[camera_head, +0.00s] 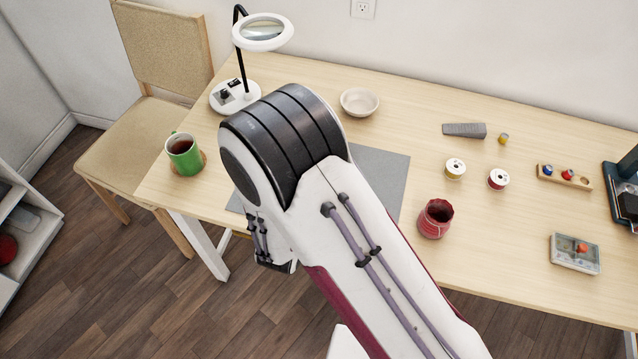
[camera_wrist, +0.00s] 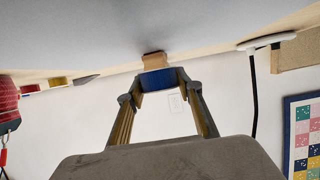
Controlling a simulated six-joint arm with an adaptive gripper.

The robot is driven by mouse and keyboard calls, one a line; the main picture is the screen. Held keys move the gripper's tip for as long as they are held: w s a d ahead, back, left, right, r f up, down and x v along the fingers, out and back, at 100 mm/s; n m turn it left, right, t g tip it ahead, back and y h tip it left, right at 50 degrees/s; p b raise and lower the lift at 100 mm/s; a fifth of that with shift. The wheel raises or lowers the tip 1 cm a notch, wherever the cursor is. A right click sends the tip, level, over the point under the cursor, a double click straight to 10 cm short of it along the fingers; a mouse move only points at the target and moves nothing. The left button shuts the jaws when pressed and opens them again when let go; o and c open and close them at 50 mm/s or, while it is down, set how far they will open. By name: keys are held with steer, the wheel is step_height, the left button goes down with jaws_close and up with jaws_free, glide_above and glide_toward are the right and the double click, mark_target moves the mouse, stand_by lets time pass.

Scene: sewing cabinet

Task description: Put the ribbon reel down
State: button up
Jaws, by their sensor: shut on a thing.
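In the wrist view, which is upside down, my gripper (camera_wrist: 160,84) is shut on a blue thing that I take to be the ribbon reel (camera_wrist: 163,78). A tan piece (camera_wrist: 154,59) shows just beyond it, against the grey mat (camera_wrist: 80,30); I cannot tell whether it is part of the reel or whether it touches the mat. In the head view the reel and my fingertips are hidden behind my arm. The grey mat (camera_head: 385,170) shows there partly, on the table to both sides of my arm.
A magnifier lamp (camera_head: 263,32), a white bowl (camera_head: 360,102) and a green mug (camera_head: 184,155) stand on the table (camera_head: 500,245). A red pot (camera_head: 434,219), yellow spool (camera_head: 455,169), red spool (camera_head: 498,179) and grey wedge (camera_head: 464,130) stand right of the mat.

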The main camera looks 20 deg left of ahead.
steer(key=shift+f, duration=0.1)
steer(key=shift+f, duration=1.95)
steer(key=shift+f, duration=0.15)
steer(key=o, duration=1)
steer(key=shift+c, duration=0.2)
steer(key=shift+r, duration=0.2)
steer(key=shift+v, duration=6)
steer(key=shift+w, duration=0.1)
